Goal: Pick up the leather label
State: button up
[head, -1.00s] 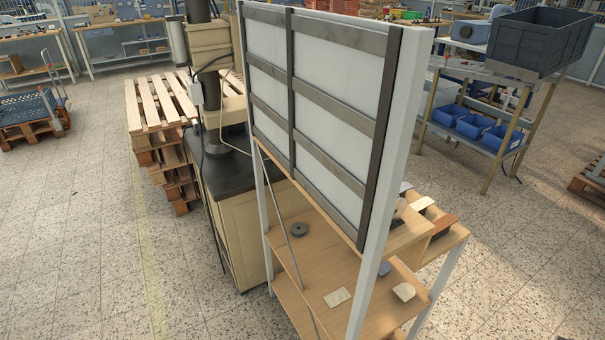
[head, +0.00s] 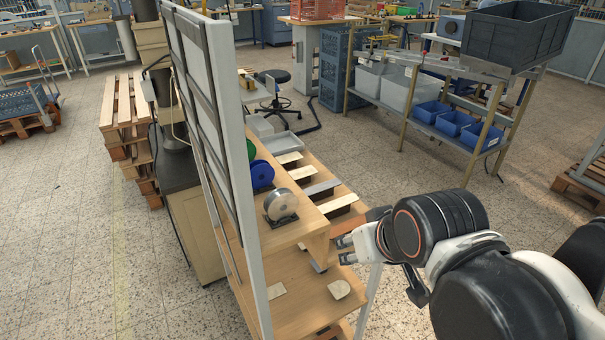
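I cannot tell for sure which piece is the leather label. My gripper (head: 342,250) comes in from the right, beside the upper shelf's front right edge and above the lower shelf.
A tall framed panel with a white post (head: 246,200) stands left of the shelves. A silver reel (head: 281,205), a blue reel (head: 261,175) and a green reel (head: 251,150) stand on the upper shelf. Blue bins (head: 455,124) fill a rack behind. Floor right of the shelves is clear.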

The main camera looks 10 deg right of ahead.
aim_at(304, 172)
jog(key=i+l+u, duration=0.2)
jog(key=l, duration=0.2)
jog(key=i+l+u, duration=0.15)
jog(key=l, duration=0.3)
jog(key=i+l+u, duration=0.2)
jog(key=l, duration=0.25)
jog(key=l+u, duration=0.15)
jog(key=l, duration=0.3)
jog(key=i+l+u, duration=0.2)
jog(key=l, duration=0.3)
jog(key=k, duration=0.1)
